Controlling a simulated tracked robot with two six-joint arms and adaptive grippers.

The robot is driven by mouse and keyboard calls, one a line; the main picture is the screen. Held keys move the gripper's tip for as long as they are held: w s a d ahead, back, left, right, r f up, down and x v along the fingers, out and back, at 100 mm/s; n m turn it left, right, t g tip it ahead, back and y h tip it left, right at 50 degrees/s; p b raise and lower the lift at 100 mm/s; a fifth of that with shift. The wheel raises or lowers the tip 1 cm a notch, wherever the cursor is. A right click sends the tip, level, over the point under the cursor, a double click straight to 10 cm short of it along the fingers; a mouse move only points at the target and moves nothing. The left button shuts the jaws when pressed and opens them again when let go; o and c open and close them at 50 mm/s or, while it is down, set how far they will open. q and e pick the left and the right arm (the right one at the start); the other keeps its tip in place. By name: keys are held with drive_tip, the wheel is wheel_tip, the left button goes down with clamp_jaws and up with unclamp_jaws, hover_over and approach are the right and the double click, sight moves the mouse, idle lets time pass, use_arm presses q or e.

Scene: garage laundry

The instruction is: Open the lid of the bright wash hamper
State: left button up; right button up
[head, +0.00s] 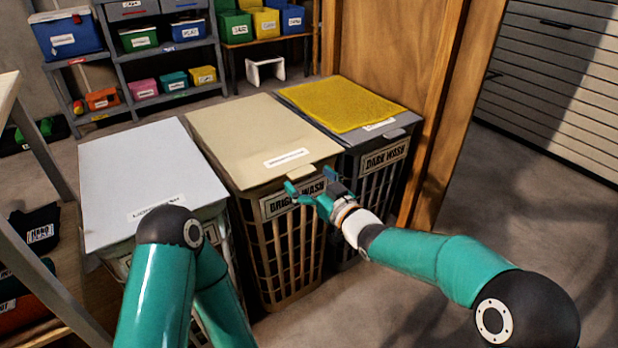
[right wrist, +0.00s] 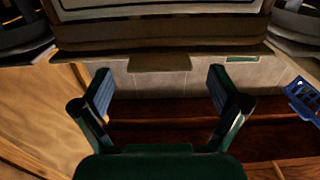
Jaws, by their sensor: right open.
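The bright wash hamper (head: 280,245) is a tan slatted basket in the middle of a row of three. Its flat beige lid (head: 240,130) lies closed, with a white label and a small tab (head: 304,173) at the front edge. My right gripper (head: 310,183) is open and empty at the hamper's front, close to the tab, and partly covers the "bright wash" sign. In the right wrist view, the tab (right wrist: 160,63) lies ahead, between the spread fingers of the gripper (right wrist: 159,82); contact cannot be told. My left arm shows at the bottom, but its gripper is out of view.
A white-lidded hamper (head: 135,170) stands at left. The dark wash hamper (head: 398,150) stands at right, with a yellow cloth (head: 340,103) on its lid. A wooden door frame (head: 440,110) rises beside it. Shelves with bins (head: 150,65) stand behind. Floor at right is clear.

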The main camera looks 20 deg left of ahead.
sight(305, 175)
drive_tip(key=shift+x, duration=1.55)
